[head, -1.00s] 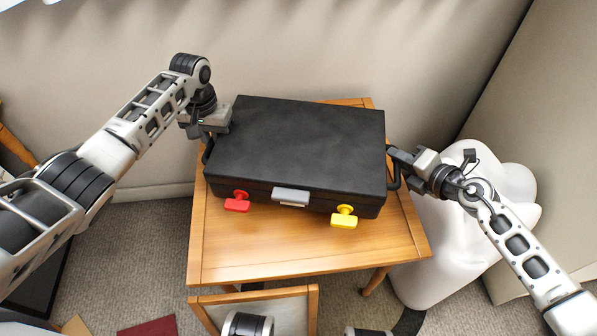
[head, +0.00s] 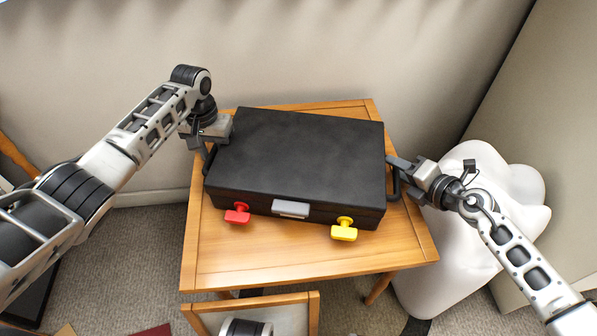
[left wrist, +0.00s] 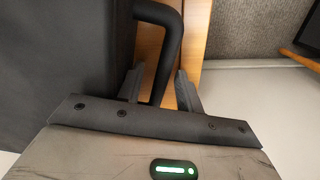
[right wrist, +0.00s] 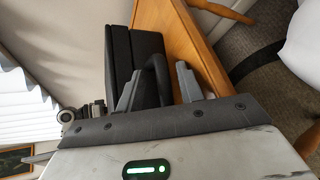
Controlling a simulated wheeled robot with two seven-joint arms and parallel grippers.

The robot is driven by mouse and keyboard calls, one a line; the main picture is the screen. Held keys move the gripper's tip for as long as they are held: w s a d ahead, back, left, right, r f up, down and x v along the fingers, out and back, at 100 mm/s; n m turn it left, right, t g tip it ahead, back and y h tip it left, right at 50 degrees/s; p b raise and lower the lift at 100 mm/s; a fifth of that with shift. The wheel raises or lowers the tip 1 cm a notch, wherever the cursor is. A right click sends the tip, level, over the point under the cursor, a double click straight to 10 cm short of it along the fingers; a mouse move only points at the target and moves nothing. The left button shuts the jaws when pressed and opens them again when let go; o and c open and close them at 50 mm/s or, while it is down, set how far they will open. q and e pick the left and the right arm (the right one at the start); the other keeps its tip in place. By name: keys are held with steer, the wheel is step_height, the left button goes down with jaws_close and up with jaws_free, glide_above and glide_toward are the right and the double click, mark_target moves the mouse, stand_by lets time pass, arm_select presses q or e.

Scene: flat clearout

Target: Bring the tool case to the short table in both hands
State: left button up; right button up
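The black tool case (head: 300,155) lies flat on the short wooden table (head: 300,265), its lid shut. A grey latch (head: 291,208) and a red and a yellow knob-like part show along its front. My left gripper (head: 207,146) is at the left side handle, which also shows in the left wrist view (left wrist: 170,50). Its fingers stand apart on both sides of the handle, with a gap. My right gripper (head: 397,170) is at the right side handle. In the right wrist view that handle (right wrist: 157,68) sits between spread fingers, apparently not gripped.
A white rounded object (head: 470,250) stands right of the table, beneath my right arm. Walls are close behind and at right. The table's front strip is bare.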

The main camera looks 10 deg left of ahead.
steer(key=shift+s+d, duration=0.1)
arm_select(q)
step_height(320, 180, up, 12)
arm_select(e)
steer(key=v, duration=1.1)
steer(key=shift+s+d+r, duration=0.15)
steer(key=shift+s, duration=0.15)
arm_select(q)
steer(key=shift+r, duration=0.15)
step_height(320, 180, up, 9)
stand_by(0.8)
stand_by(0.4)
arm_select(e)
steer(key=v, duration=0.9)
stand_by(0.6)
